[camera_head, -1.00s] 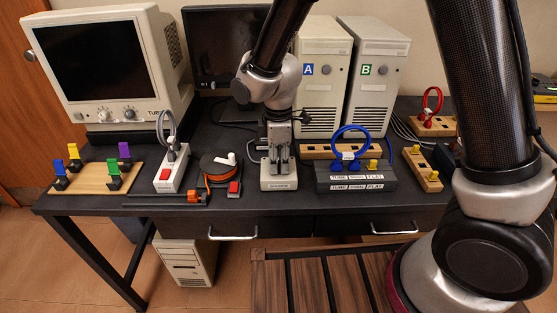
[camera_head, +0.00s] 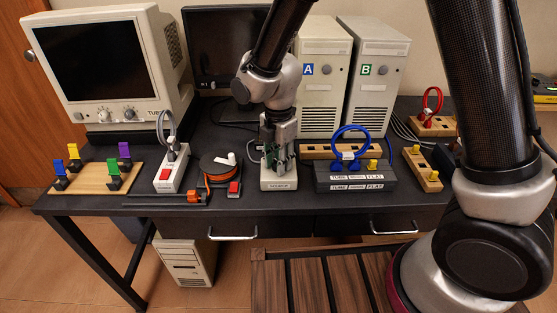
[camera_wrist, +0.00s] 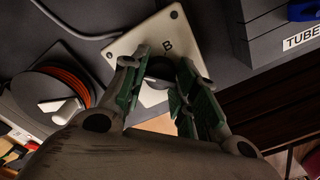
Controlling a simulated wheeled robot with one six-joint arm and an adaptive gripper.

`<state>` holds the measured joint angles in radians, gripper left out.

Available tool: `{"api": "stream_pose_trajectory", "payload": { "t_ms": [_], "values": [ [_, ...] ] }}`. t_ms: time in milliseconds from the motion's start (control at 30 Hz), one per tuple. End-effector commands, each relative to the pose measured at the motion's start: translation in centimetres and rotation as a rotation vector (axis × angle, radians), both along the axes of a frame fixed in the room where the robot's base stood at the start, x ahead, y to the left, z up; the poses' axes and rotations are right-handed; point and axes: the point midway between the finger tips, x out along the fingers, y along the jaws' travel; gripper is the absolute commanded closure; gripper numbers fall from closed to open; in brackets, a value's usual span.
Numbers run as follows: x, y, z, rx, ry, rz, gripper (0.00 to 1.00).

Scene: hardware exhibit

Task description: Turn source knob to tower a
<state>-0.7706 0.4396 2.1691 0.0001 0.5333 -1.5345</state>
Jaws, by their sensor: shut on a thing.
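The source box is a cream plate (camera_head: 279,185) with a label on its front edge, on the desk in the middle of the head view. In the wrist view the plate (camera_wrist: 185,32) carries a dark round knob (camera_wrist: 160,69) and a letter B beside it. My gripper (camera_wrist: 158,82) points down over the box, its green-padded fingers shut on the knob. In the head view my gripper (camera_head: 278,168) hides the knob. The knob's pointer and the letter A are hidden. Tower A (camera_head: 318,105) and tower B (camera_head: 372,105) stand behind, side by side.
A cable reel (camera_head: 219,168) and a power strip (camera_head: 171,172) lie left of the source box. A dark box with a blue cable loop (camera_head: 352,142) is close on the right. A CRT monitor (camera_head: 108,65) stands back left. The desk's front strip is mostly clear.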

Motion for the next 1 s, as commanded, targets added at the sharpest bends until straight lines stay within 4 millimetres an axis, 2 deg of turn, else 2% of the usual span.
{"api": "stream_pose_trajectory", "payload": {
  "t_ms": [567,600,700,1000],
  "values": [
    [0.09,0.02,0.06,0.001,-0.002,0.034,0.94],
    [0.09,0.03,0.06,0.001,-0.002,0.034,0.67],
    [0.07,0.02,0.06,0.001,-0.002,0.033,0.49],
    [0.04,0.02,0.06,0.001,-0.001,0.032,0.48]
  ]
}}
